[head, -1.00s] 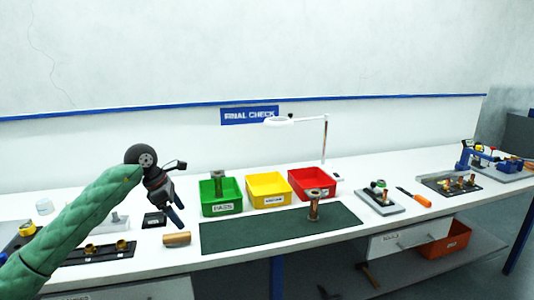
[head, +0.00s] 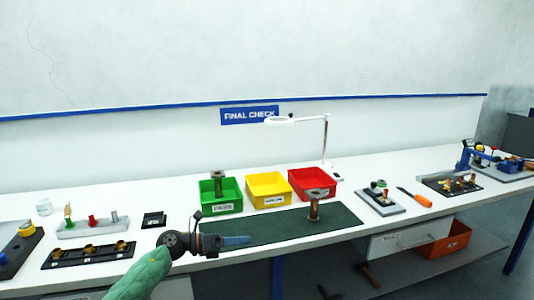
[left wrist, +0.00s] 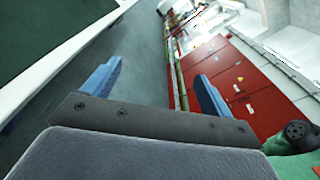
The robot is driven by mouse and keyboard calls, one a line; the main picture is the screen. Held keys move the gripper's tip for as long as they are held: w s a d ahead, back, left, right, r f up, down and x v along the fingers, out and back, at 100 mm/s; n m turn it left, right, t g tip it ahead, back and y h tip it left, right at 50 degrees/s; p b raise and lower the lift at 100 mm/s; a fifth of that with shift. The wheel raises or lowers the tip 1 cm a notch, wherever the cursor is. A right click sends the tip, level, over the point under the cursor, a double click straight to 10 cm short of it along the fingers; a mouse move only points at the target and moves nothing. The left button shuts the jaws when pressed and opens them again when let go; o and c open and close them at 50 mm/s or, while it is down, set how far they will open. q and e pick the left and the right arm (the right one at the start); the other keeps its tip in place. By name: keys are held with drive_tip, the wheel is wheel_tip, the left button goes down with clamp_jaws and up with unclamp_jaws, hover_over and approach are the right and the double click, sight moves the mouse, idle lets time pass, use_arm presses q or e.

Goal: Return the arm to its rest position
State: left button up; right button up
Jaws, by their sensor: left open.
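My left arm, in a green sleeve, comes in from the bottom left in the head view. Its gripper (head: 236,241) is low over the front edge of the bench, at the left end of the dark green mat (head: 270,228). In the left wrist view the gripper (left wrist: 160,85) shows two blue fingers spread apart with nothing between them. Beyond the fingers are the grey floor and red cabinets. My right gripper is not in view.
On the bench (head: 380,160) stand green (head: 221,208), yellow (head: 270,203) and red (head: 315,196) bins. A metal part stands in the green bin, and another flanged part (head: 314,207) on the mat. A lamp (head: 325,140) rises behind. A black rack (head: 88,256) lies at left.

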use_arm(q)
drive_tip(key=s+a+f+n+t+y, duration=0.3)
drive_tip(key=f+n+t+y, duration=0.15)
drive_tip(key=f+n, duration=0.65)
drive_tip(key=s+a+f+n+t+y, duration=0.35)
drive_tip(key=f+n+y, duration=0.25)
drive_tip(key=f+n, duration=0.5)
drive_tip(key=s+a+f+n+t+y, duration=0.3)
drive_tip(key=f+n+y, duration=0.2)
drive_tip(key=f+n, duration=0.6)
drive_tip(key=s+a+f+n+g+y, duration=0.15)
drive_tip(key=s+f+n+g, duration=0.55)
drive_tip(key=s+f, duration=1.1)
drive_tip(key=s+d+f+n+g, duration=0.1)
drive_tip(key=s+f+g, duration=0.1)
drive_tip(key=s, duration=0.7)
drive_tip(key=s+d+f+n+g, duration=0.1)
drive_tip(key=s+d+f+g, duration=0.1)
drive_tip(key=s, duration=0.7)
drive_tip(key=shift+s+f+g+h, duration=0.2)
drive_tip(key=shift+f+g+h, duration=0.25)
drive_tip(key=shift+g, duration=0.65)
